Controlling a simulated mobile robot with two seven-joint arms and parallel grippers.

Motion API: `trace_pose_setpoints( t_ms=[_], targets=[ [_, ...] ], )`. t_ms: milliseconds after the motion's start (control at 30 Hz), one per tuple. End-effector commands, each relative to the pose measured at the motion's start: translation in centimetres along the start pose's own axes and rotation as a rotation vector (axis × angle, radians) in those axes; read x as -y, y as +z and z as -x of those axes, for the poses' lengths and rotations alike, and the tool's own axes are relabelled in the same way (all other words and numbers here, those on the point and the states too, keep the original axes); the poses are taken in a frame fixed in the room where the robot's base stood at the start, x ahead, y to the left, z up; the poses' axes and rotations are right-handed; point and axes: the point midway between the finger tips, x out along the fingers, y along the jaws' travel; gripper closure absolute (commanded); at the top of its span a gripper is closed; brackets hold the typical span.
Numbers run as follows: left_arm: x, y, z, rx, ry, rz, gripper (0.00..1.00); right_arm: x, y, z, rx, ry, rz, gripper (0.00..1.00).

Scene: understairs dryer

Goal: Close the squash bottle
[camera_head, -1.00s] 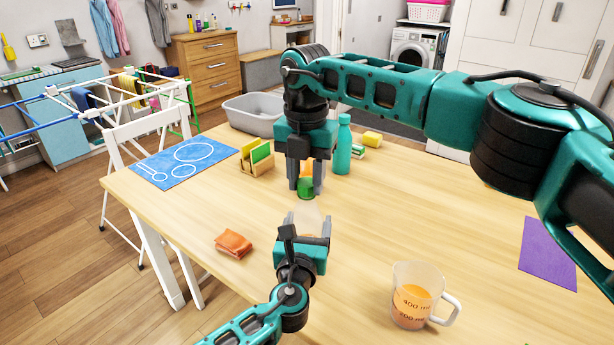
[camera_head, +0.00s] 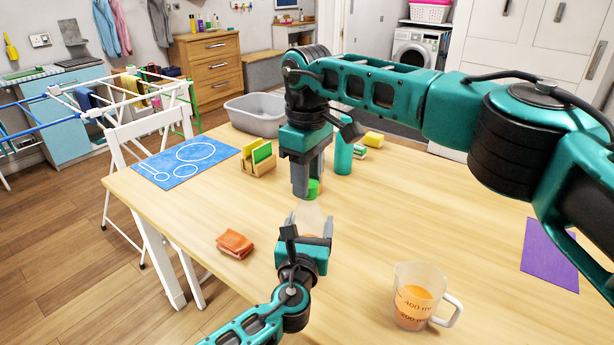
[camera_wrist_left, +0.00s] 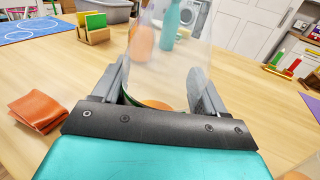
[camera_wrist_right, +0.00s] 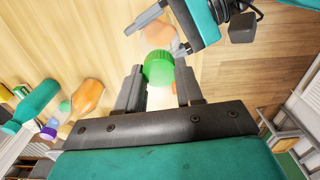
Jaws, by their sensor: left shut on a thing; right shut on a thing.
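The squash bottle (camera_wrist_left: 170,60) is see-through and stands upright between the fingers of my left gripper (camera_wrist_left: 160,88), which is shut on it. The pale bottle also shows in the head view (camera_head: 309,213). A green cap (camera_wrist_right: 158,68) is between the fingertips of my right gripper (camera_wrist_right: 158,88), which is shut on it. In the head view, the green cap (camera_head: 313,187) is right above the bottle, with the right gripper (camera_head: 307,190) pointing down from above. I cannot tell whether the cap is seated on the neck.
A measuring jug (camera_head: 411,300) with orange liquid stands front right. An orange cloth (camera_head: 235,243) lies left of the left gripper. A teal bottle (camera_head: 343,158), a sponge holder (camera_head: 258,162) and a grey basin (camera_head: 258,118) stand behind. A purple mat (camera_head: 548,258) lies right. The table's right middle is clear.

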Motion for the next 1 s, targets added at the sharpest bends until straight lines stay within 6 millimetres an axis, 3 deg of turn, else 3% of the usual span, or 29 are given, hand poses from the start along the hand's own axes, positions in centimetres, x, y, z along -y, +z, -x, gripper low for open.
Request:
trace_pose_setpoints(
  t_ms=[400,433,600,700,1000],
  targets=[
    [-0.09,-0.11,0.0,-0.002,0.002,0.0,1.0,-0.02,0.0,0.05,0.0,0.001,-0.08,0.91],
    [-0.09,-0.11,0.0,-0.002,0.002,0.0,1.0,-0.02,0.0,0.05,0.001,0.001,-0.08,0.62],
    [-0.08,-0.11,0.01,-0.002,0.002,-0.001,1.0,-0.01,0.0,0.03,0.001,0.001,-0.079,0.46],
    [-0.08,-0.11,0.01,-0.002,0.002,-0.001,1.0,-0.01,0.0,0.02,0.0,0.0,-0.078,0.38],
    [-0.07,-0.1,0.01,-0.002,0.001,-0.001,1.0,-0.03,-0.01,0.46,0.0,0.001,-0.078,0.38]
  ],
)
